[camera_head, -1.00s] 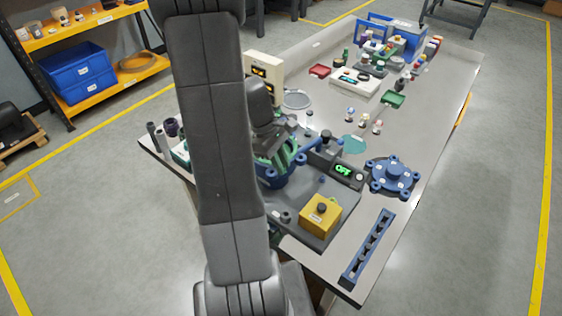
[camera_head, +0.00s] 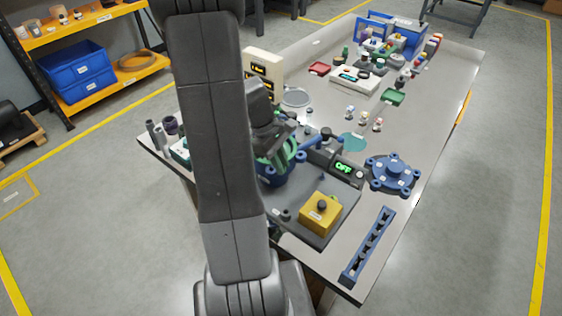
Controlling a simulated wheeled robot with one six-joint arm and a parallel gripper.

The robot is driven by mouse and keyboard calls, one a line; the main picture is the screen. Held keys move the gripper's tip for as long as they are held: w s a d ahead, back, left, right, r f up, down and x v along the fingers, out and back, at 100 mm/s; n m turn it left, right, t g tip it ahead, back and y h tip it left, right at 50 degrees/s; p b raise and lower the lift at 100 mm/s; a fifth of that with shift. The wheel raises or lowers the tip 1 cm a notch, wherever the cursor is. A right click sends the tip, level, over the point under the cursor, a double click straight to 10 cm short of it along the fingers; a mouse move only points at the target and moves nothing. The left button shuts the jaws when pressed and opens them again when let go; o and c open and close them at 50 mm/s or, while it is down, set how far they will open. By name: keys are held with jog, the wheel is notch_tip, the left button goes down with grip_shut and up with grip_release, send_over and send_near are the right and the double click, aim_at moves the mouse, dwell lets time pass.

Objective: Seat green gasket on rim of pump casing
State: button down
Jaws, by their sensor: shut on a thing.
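The blue pump casing (camera_head: 273,181) stands on the dark test rig at the near left of the bench, half hidden behind my arm. The green gasket (camera_head: 291,152) shows at the casing's top, just under my gripper (camera_head: 277,146). My gripper is shut on the gasket. The gasket looks tilted, and its left part is hidden by my arm. I cannot tell whether it touches the rim.
A blue cover with lugs (camera_head: 393,174) lies right of the rig. A teal disc (camera_head: 352,142) lies behind.

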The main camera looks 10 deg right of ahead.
jog(key=c, duration=1.3)
grip_release()
notch_tip(320, 180, up, 9)
jog(key=p, duration=0.7)
